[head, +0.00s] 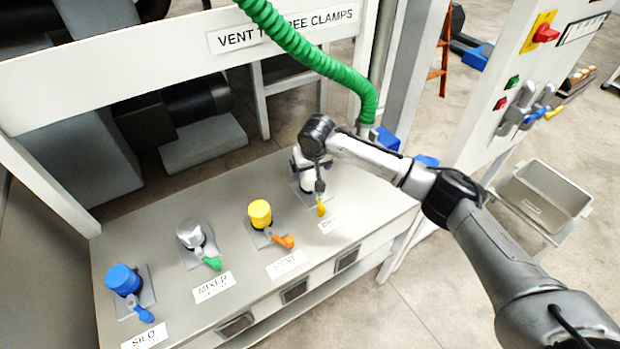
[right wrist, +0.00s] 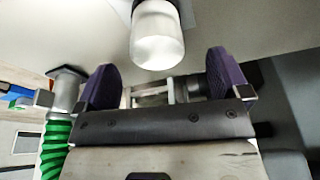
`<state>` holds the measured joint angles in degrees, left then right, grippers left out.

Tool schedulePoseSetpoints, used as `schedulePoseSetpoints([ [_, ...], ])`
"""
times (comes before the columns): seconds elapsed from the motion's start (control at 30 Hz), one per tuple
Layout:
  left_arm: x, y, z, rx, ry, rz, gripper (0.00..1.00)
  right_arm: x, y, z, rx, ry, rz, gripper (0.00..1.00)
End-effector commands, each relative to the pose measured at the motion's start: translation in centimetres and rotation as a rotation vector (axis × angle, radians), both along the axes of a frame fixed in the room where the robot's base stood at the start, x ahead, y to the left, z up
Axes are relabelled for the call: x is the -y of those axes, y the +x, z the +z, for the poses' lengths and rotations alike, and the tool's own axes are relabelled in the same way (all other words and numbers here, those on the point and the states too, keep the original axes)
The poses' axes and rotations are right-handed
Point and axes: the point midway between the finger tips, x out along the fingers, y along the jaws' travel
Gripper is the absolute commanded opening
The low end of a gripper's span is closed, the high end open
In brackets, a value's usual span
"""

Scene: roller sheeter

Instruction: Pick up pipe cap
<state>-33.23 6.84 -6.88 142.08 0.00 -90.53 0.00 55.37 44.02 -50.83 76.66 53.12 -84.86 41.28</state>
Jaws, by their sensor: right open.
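A white pipe cap (right wrist: 157,38) shows at the top of the right wrist view, its rounded end towards the camera. My right gripper (right wrist: 168,78) is open, with its two purple fingertips on either side below the cap in the picture. No contact with the cap shows. In the head view my right arm reaches over the rightmost fitting on the bench, and the wrist hides much of it. Other fittings have a blue cap (head: 123,280), a grey cap (head: 190,234) and a yellow cap (head: 260,213). My left gripper is out of view.
The metal bench (head: 230,303) has lever handles and labels before the fittings. A green hose (head: 310,55) hangs down behind my right wrist; it also shows in the right wrist view (right wrist: 54,150). A white crossbar (head: 130,65) spans the back. A grey bin (head: 545,195) stands right.

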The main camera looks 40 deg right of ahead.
Motion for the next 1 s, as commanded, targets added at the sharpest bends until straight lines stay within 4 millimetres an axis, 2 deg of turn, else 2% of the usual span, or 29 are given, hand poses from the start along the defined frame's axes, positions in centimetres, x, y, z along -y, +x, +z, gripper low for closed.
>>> schedulePoseSetpoints([
  [0.23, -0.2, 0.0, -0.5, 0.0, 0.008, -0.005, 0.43, 0.2, 0.3, -1.3, 0.001, -0.001, 0.001, 0.94],
  [0.6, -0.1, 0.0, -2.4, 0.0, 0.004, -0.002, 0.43, 0.9, 1.3, -5.4, 0.001, -0.001, 0.001, 0.94],
  [0.93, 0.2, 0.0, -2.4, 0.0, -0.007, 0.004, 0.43, 0.9, 1.5, -5.7, 0.002, -0.001, 0.002, 0.94],
  [1.0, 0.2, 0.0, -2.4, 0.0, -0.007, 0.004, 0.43, 0.9, 1.5, -5.7, 0.002, -0.001, 0.002, 0.9],
])
